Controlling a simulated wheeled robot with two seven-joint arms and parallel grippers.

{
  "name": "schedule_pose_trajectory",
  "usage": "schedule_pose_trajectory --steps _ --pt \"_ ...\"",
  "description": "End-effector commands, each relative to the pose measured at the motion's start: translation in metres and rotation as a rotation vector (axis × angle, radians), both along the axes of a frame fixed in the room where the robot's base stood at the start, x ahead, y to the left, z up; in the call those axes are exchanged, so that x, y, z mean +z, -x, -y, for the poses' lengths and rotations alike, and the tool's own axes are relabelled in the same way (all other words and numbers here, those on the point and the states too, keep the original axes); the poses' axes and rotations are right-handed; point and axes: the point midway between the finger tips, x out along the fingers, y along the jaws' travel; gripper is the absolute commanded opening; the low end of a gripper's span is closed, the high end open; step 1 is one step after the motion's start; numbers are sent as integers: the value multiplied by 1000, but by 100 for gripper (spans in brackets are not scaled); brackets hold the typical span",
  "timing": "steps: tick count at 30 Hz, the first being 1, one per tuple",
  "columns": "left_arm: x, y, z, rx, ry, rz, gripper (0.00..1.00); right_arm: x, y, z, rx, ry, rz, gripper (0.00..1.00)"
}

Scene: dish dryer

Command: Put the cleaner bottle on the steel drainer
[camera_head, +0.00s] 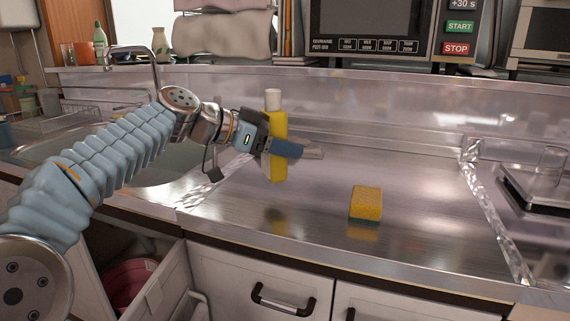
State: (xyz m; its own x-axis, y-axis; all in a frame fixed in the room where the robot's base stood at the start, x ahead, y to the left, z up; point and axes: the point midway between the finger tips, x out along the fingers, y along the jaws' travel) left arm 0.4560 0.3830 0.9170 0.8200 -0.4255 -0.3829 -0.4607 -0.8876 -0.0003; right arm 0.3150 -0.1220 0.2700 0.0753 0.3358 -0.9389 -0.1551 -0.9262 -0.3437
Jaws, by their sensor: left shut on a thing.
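The cleaner bottle (279,168) is yellow with a white cap and is held roughly upright, with a slight tilt. My left gripper (290,148) is shut around the middle of the bottle. The bottle's base appears to be above the steel drainer (310,210), the shiny metal counter surface, with a yellow reflection below it. My right gripper is not in view.
A yellow sponge (366,202) lies on the steel surface to the right of the bottle. The sink (160,165) is at the left. A microwave (370,30) stands on the shelf behind. A raised metal edge (500,215) runs along the right. An open drawer (165,285) is below the counter at the left.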

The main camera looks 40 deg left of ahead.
Motion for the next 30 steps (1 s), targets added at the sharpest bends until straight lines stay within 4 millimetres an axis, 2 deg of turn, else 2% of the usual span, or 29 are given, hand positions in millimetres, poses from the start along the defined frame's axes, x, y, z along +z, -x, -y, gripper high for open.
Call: schedule_pose_trajectory --steps 4,9,21,22,26,30 --pt "-16 -9 5 0 2 -2 25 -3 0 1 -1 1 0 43" --pt "-38 -8 4 -1 2 1 25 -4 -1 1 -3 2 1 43" --pt "-44 -8 4 0 1 3 25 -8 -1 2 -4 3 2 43" --pt "-44 -8 4 -1 1 1 74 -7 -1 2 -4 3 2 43" --pt "-43 -8 4 -1 1 1 93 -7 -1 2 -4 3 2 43" --pt "-43 -8 4 -1 1 1 96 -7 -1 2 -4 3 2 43"
